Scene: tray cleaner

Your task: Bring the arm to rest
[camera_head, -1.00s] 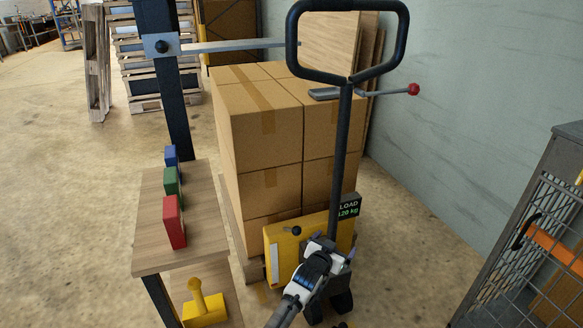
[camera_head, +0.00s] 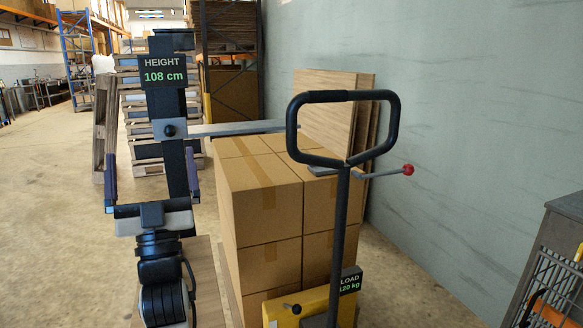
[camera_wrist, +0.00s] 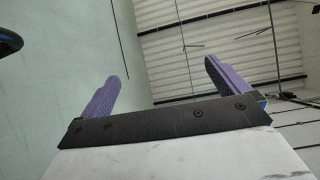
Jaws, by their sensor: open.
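My gripper (camera_head: 152,182) is raised at the left of the head view, pointing up, in front of the dark measuring post (camera_head: 172,110). Its two purple fingers stand wide apart with nothing between them. In the wrist view my gripper (camera_wrist: 170,85) is also open and empty, with the ceiling and a pale green wall behind it. My wrist and forearm hide most of the small wooden table (camera_head: 207,285) below. The coloured blocks on it do not show now.
A pallet jack with a black handle (camera_head: 343,95) and a red-knobbed lever (camera_head: 408,169) stands at centre right. Stacked cardboard boxes (camera_head: 262,195) are behind it. A grey wire cage (camera_head: 560,245) is at the right edge. Open floor (camera_head: 60,220) lies to the left.

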